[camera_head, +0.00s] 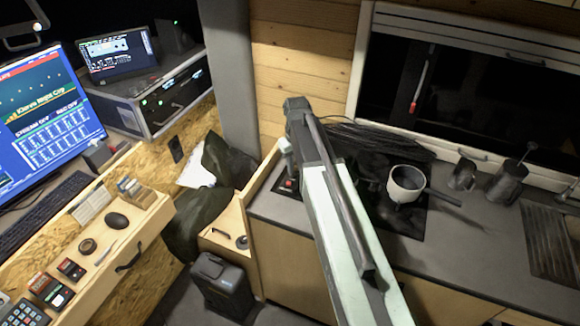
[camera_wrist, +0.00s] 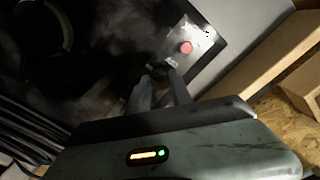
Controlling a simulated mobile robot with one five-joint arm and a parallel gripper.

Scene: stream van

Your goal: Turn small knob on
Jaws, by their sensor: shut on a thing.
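A small dark knob (camera_wrist: 159,71) shows between my fingertips on the black cooktop in the wrist view. My gripper (camera_wrist: 160,84) is shut on it, and the fingers hide much of the knob. Its turned position cannot be made out. A red round button (camera_wrist: 186,48) sits just beyond the fingertips, apart from them, and it also shows in the head view (camera_head: 289,184). In the head view my gripper (camera_head: 285,150) is at the left end of the cooktop (camera_head: 408,222), and my arm hides part of the cooktop.
A pot (camera_head: 405,184) with a long handle stands on the cooktop. Metal mugs (camera_head: 508,182) stand by the window at the right. A wooden panel edge (camera_head: 262,172) rises close to the left of my gripper.

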